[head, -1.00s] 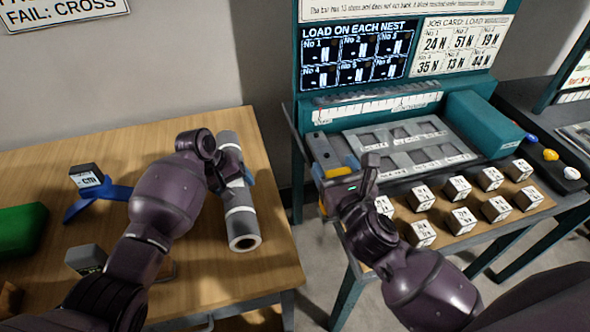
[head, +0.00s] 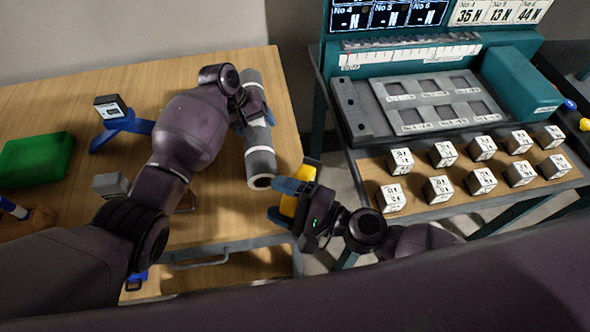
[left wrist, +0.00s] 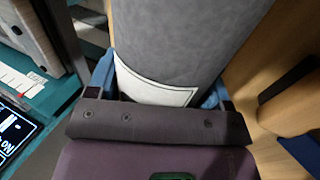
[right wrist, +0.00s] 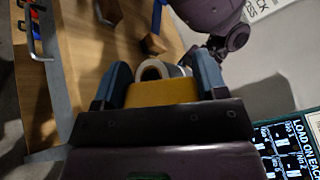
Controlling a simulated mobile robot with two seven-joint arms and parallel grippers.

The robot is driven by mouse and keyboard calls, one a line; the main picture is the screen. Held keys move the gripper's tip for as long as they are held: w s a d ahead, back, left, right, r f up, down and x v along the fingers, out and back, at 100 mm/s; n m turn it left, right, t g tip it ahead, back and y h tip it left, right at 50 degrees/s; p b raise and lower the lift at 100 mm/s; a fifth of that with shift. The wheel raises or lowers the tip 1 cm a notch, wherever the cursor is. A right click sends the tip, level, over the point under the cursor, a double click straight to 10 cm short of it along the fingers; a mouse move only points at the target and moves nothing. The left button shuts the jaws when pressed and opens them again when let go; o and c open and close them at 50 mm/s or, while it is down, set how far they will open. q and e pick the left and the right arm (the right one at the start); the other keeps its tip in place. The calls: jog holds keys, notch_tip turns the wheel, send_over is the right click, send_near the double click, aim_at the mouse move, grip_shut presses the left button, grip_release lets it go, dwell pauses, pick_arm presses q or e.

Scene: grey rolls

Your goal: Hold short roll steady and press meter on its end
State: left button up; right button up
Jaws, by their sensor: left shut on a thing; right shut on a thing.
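The short grey roll (head: 259,150) lies on the wooden table near its right edge, with a pale band and an open hollow end facing the front. My left gripper (head: 256,112) is shut on the roll around its middle; in the left wrist view the roll (left wrist: 185,40) sits between the blue fingers. My right gripper (head: 294,195) is shut on the yellow meter (head: 297,203), just off the table's right edge and close to the roll's front end. In the right wrist view the meter (right wrist: 163,91) sits between the blue fingers, with the roll's ring-shaped end (right wrist: 152,70) just beyond it.
A green bin (head: 36,159) and a blue stand (head: 122,128) with a small gauge block are on the table's left. The teal bench (head: 520,80) at right holds a grey nest tray (head: 430,103) and several white-labelled blocks (head: 438,190). A gap separates table and bench.

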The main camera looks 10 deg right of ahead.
jog(key=s+a+f+n+g+y, duration=0.1)
jog(key=s+a+f+n+g, duration=0.1)
jog(key=s+n+g, duration=0.3)
jog(key=s+a+f+n+g+y, duration=0.2)
jog(key=s+f+n+g, duration=0.2)
jog(key=s+n, duration=0.3)
jog(key=shift+s+a+g, duration=0.25)
jog(key=shift+a+g, duration=0.1)
jog(key=shift+g, duration=0.05)
jog(key=shift+w, duration=0.1)
jog(key=shift+w, duration=3.55)
pick_arm(q)
jog(key=shift+s, duration=0.1)
pick_arm(e)
jog(key=shift+s, duration=0.1)
jog(key=s, duration=0.7)
